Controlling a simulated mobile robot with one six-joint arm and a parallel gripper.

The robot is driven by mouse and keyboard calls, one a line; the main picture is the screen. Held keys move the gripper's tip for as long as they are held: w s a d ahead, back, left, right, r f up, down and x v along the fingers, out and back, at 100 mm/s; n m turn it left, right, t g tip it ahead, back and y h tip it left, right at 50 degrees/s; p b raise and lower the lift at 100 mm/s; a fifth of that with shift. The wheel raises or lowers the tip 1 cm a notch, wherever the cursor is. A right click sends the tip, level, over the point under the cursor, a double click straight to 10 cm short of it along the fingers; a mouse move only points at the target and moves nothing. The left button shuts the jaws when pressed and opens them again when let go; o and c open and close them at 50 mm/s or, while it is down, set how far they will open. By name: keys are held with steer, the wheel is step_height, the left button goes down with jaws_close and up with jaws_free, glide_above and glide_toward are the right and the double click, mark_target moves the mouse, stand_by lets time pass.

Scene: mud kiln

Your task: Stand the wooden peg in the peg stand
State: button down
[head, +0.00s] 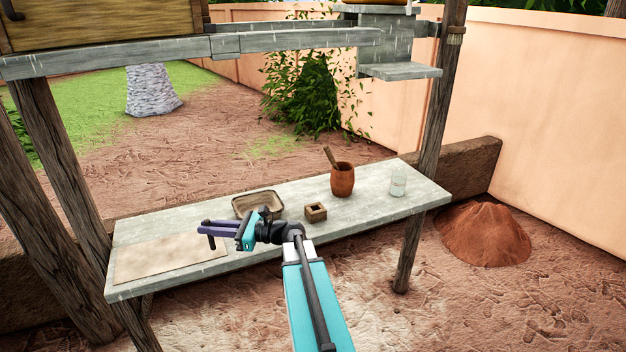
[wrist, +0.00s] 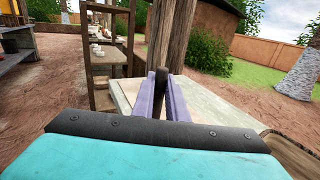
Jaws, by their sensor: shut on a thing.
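The dark wooden peg (head: 211,243) is between the purple fingers of my gripper (head: 207,229), near their tips. Its lower end hangs below the fingers, above the left part of the bench. In the wrist view the peg (wrist: 160,97) stands roughly upright between the fingers (wrist: 161,92), which are shut on it. The peg stand (head: 315,213) is a small wooden block with a square dark opening on top. It sits on the bench to the right of my gripper, apart from the peg, and its opening looks empty.
The grey bench (head: 290,195) also carries a shallow tray (head: 240,213) behind my gripper and a flat beige mat (head: 160,262) at left.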

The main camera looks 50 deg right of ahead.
steer(key=s+d+r+m+t+h+b, duration=0.1)
steer(key=s+d+m+h, duration=0.1)
steer(key=d, duration=1)
steer(key=s+d+r+m+t+h, duration=0.1)
steer(key=d+h, duration=0.3)
steer(key=d, duration=0.9)
steer(key=s+d+r+m+t+h+b, duration=0.1)
steer(key=s+d+r+m+h, duration=0.2)
steer(key=d, duration=0.9)
steer(key=shift+s+d+t+b, duration=0.3)
steer(key=shift+s+d+t, duration=0.1)
steer(key=shift+s, duration=0.2)
steer(key=shift+a+f, duration=0.1)
steer(key=shift+f, duration=0.15)
step_height(320, 180, down, 8)
steer(key=b, duration=0.4)
steer(key=shift+b, duration=0.35)
steer(key=c, duration=1.7)
jaws_free()
